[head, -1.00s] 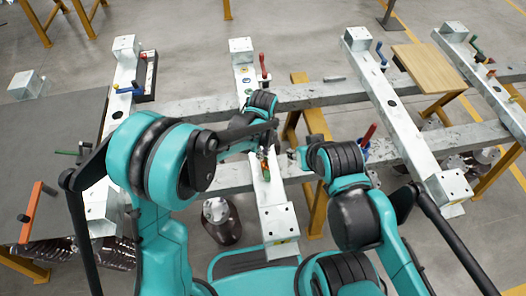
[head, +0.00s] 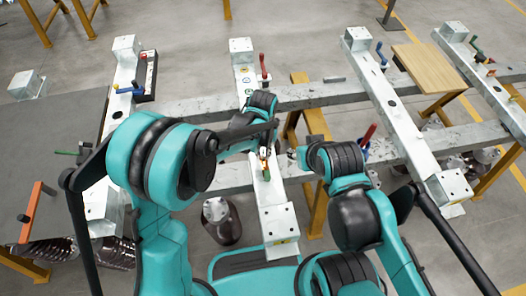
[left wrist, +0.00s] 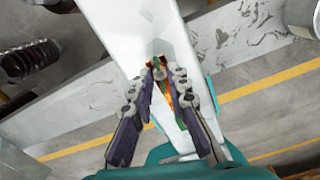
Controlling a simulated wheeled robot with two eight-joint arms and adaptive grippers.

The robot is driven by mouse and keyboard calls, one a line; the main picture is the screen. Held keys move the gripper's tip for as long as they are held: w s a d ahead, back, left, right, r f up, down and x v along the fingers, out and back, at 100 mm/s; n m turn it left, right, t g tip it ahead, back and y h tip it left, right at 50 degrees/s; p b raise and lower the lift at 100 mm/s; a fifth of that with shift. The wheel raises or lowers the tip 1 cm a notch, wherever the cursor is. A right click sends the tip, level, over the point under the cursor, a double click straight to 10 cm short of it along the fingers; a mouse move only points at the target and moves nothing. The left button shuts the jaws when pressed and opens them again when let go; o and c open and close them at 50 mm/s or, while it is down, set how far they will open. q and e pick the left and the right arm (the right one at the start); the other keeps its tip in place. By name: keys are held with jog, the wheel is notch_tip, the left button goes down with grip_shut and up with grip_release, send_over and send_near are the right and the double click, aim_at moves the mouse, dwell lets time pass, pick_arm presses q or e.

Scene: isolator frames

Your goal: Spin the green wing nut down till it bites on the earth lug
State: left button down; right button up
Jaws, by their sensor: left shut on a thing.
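The green wing nut (left wrist: 160,87) shows in the left wrist view between my left gripper's fingertips, low over a pale metal beam (left wrist: 125,22). My left gripper (left wrist: 163,80) is shut on it, one finger on each side. In the head view my left gripper (head: 264,155) is small and partly covered by its own arm, above the middle beam (head: 278,222). An orange strip lies beside the nut; I cannot make out the earth lug itself. My right gripper (head: 296,156) is mostly hidden by its arm, right of the beam, and its jaws cannot be read.
A red-handled lever (head: 263,66) stands farther up the middle beam. Another red handle (head: 369,134) stands to the right, beyond my right arm. Parallel beams lie to both sides across grey rails. A wooden board (head: 425,67) lies at the right; a dark plate (head: 50,150) at the left.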

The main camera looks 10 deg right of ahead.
aim_at(263, 154)
pick_arm(q)
jog(key=shift+w+m, duration=0.1)
jog(key=shift+m, duration=0.6)
jog(key=c, duration=1.4)
grip_release()
jog(key=shift+c, duration=0.2)
notch_tip(263, 154, up, 12)
